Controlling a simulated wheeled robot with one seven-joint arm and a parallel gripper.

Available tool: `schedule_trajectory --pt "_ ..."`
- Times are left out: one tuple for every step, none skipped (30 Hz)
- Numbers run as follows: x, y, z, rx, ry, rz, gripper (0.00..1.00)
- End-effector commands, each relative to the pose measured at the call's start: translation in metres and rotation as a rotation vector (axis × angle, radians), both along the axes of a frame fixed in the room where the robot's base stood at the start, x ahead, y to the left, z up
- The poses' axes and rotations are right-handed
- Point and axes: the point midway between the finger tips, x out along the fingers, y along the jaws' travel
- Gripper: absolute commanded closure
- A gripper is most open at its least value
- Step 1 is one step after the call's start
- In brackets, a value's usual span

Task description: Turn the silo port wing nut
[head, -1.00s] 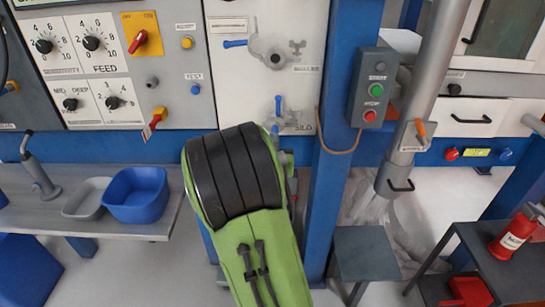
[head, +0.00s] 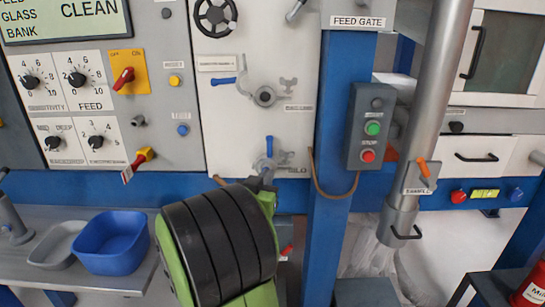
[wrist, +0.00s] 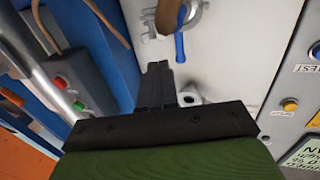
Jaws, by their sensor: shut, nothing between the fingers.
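The silo port (head: 265,163) is a small grey round fitting low on the white panel, with a blue lever (head: 269,146) standing up from it. In the wrist view, the port's ring (wrist: 192,10) is at the top edge and its blue lever (wrist: 180,46) points down. A pale grey piece (wrist: 148,27) beside it looks like the wing nut, partly cut off by the frame and a brown shape. My gripper (wrist: 159,68) is shut and empty, its dark fingertips pointing towards the port area. Contact cannot be told. In the head view my wrist hides most of the gripper.
A blue post (head: 333,120) with a green and red button box (head: 369,127) stands right of the panel. A similar port (head: 265,96) with a blue lever and wing nut sits higher. A blue bowl (head: 111,243) stands on the shelf at left.

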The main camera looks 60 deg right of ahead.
Motion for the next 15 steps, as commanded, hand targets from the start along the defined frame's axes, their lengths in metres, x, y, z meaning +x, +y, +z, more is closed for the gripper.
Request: schedule_trajectory --pt "0.000 -0.013 0.003 0.001 0.001 -0.006 1.00" --pt "0.001 -0.019 0.004 0.000 0.000 -0.007 1.00" --pt "0.003 -0.028 0.004 0.001 0.001 -0.006 1.00" --pt "0.004 -0.034 0.004 0.001 -0.001 -0.005 1.00" --pt "0.005 -0.041 0.004 0.000 0.000 -0.006 1.00" --pt "0.007 -0.050 0.004 0.000 0.000 -0.005 1.00" --pt "0.008 -0.056 0.004 0.001 0.000 -0.004 1.00" --pt "0.009 -0.063 0.004 0.000 -0.001 -0.005 1.00" --pt "0.010 -0.071 0.004 -0.001 -0.001 -0.004 1.00" --pt "0.012 -0.076 0.003 0.000 -0.001 -0.003 1.00" --pt "0.012 -0.082 0.003 0.000 -0.001 -0.004 1.00" --pt "0.014 -0.088 0.003 0.000 -0.001 -0.002 1.00" --pt "0.015 -0.091 0.003 0.000 0.000 -0.002 1.00" --pt "0.016 -0.094 0.003 -0.001 -0.001 0.000 1.00" --pt "0.017 -0.098 0.002 -0.001 0.000 0.001 1.00"
